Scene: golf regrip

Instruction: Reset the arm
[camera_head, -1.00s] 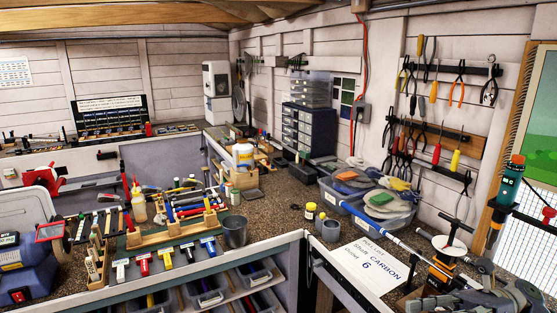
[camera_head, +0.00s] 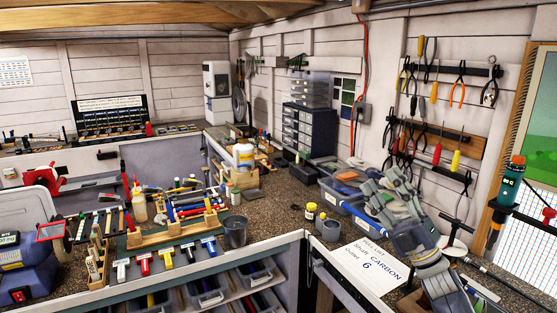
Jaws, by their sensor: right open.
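My right gripper (camera_head: 388,188) is raised in front of the wall bench at the right. Its grey fingers point up and left, and it is open with nothing visible between the fingers. My right arm runs down from it to the lower right edge. The gripper covers much of the grey plastic bins behind it and part of a blue shaft (camera_head: 358,212), whose blue end shows left of the gripper. My left gripper is not in view.
A green power tool (camera_head: 508,187) hangs at the right. Pliers hang on the wall.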

